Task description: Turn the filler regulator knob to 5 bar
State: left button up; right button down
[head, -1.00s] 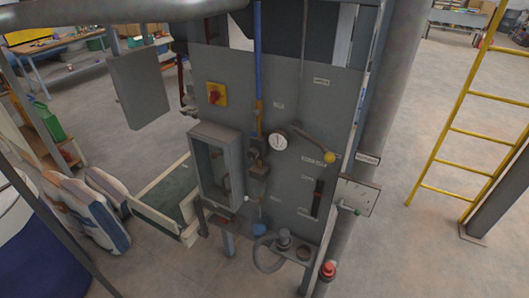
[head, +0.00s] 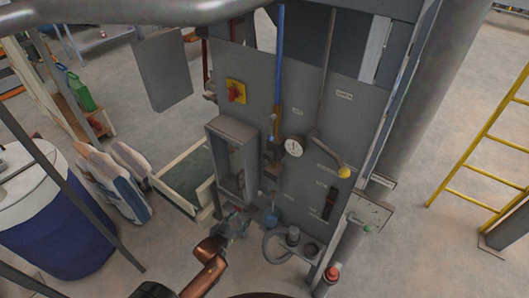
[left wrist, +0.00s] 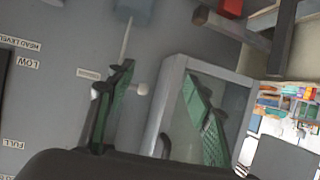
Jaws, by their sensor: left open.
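The grey filler panel (head: 310,110) stands upright with a round white gauge (head: 293,146) on it; its reading is too small to tell. A blue pipe (head: 279,60) runs down to dark fittings (head: 271,155) left of the gauge, with a small blue part (head: 271,217) lower down. I cannot tell which part is the regulator knob. My left gripper (head: 236,222) is low in front of the panel, below the open grey box (head: 230,160). My right gripper is not seen.
A yellow-ended lever (head: 344,172) sticks out right of the gauge. A red and yellow switch (head: 236,91) is at upper left. Sacks (head: 115,185) and a blue drum (head: 60,225) stand left. A red-topped post (head: 332,274) stands at front right.

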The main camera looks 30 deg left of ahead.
pick_arm(q)
jog(key=w+d+r+t+h+p, duration=0.1)
jog(key=w+r+t, duration=0.1)
jog(key=r, duration=0.8)
jog(key=w+d+r+t+p, duration=0.1)
jog(key=w+r, duration=0.1)
jog(key=r, duration=0.7)
jog(key=m+t+h+p, duration=0.1)
jog(key=t, duration=0.1)
send_near(266, 158)
jog(key=w, duration=0.2)
jog(key=w+p, duration=0.1)
jog(key=w, duration=0.2)
jog(key=shift+w+d, duration=0.1)
jog(key=shift+w, duration=0.15)
jog(key=w, duration=0.3)
jog(key=shift+w+d+p, duration=0.1)
jog(key=shift+d+p, duration=0.1)
jog(key=shift+p, duration=0.2)
jog(key=shift+w+f, duration=0.1)
jog(key=shift+w, duration=0.25)
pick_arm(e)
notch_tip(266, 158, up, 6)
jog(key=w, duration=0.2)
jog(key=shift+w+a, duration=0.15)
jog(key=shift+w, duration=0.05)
pick_arm(q)
jog(key=shift+c, duration=0.2)
